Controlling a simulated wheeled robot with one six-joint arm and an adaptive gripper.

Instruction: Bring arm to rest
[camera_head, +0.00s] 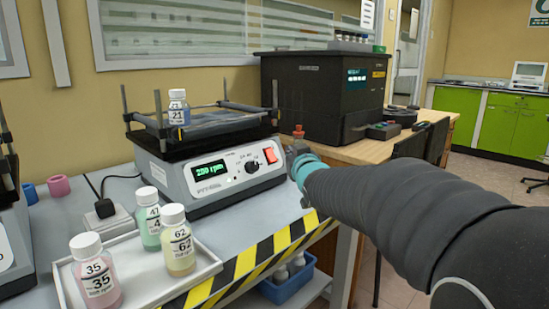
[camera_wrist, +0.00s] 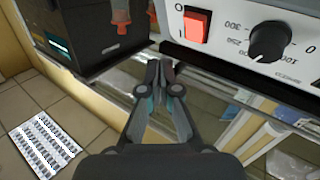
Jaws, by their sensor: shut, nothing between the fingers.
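My arm reaches in from the lower right of the head view, with my gripper (camera_head: 297,150) at the right front corner of the shaker (camera_head: 222,178). In the wrist view my gripper (camera_wrist: 161,68) has its fingers together with nothing between them. The shaker's red switch (camera_wrist: 196,26) and black knob (camera_wrist: 269,42) are close by in that view, which looks upside down. The shaker's display reads 200 rpm. A bottle marked 21 (camera_head: 179,108) stands upright on the shaker's platform. The fingertips are partly hidden by my wrist in the head view.
A white tray (camera_head: 208,264) holds bottles 35 (camera_head: 97,277), 47 (camera_head: 148,222) and 62 (camera_head: 178,245). A black machine (camera_head: 300,98) stands on the wooden table behind. A blue bin (camera_head: 289,285) sits below the striped bench edge. Open floor lies at right.

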